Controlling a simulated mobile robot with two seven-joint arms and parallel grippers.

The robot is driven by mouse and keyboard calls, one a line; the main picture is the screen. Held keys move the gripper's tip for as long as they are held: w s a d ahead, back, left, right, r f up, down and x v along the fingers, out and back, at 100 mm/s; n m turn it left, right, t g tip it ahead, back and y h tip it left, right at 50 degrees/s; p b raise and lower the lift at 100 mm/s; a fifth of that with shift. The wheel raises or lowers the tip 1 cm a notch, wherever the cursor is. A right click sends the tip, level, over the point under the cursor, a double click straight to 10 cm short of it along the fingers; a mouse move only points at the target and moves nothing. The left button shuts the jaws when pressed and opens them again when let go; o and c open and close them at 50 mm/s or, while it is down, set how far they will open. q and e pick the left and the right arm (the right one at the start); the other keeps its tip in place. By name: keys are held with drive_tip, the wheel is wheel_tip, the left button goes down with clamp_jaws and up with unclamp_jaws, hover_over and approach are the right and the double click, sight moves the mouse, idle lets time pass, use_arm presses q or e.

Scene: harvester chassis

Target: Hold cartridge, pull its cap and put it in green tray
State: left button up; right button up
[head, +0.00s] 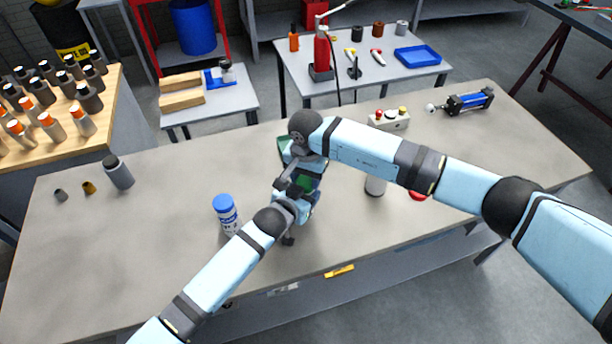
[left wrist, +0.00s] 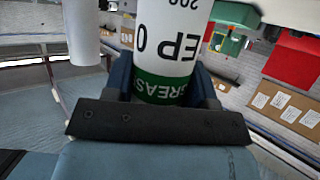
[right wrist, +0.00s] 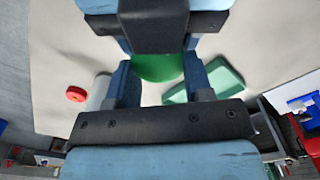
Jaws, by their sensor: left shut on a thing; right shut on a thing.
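A white grease cartridge (left wrist: 168,40) with a green lower band stands between the fingers of my left gripper (left wrist: 165,85), which is shut on it. In the head view the left gripper (head: 292,195) is over the bench middle, close below my right gripper (head: 306,180). The right gripper (right wrist: 160,80) is shut on a rounded green cap (right wrist: 158,68). Whether the cap is still joined to the cartridge is hidden by the grippers. The green tray (right wrist: 215,82) lies on the bench beside the right gripper; in the head view it is mostly hidden behind the arms (head: 284,146).
A blue-capped bottle (head: 226,212) stands left of my left gripper. A dark grey cylinder (head: 119,172) and two small parts are further left. A grey cylinder (head: 375,186) and a red round part (head: 418,195) are to the right. The left bench surface is largely clear.

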sight(306, 179)
drive_tip(key=shift+r, duration=0.3)
idle(0.5)
drive_tip(key=shift+r, duration=0.9)
drive_tip(key=shift+r, duration=2)
use_arm(q)
drive_tip(key=o, duration=1.4)
drive_tip(key=shift+c, duration=0.2)
drive_tip(key=shift+s+a, duration=0.1)
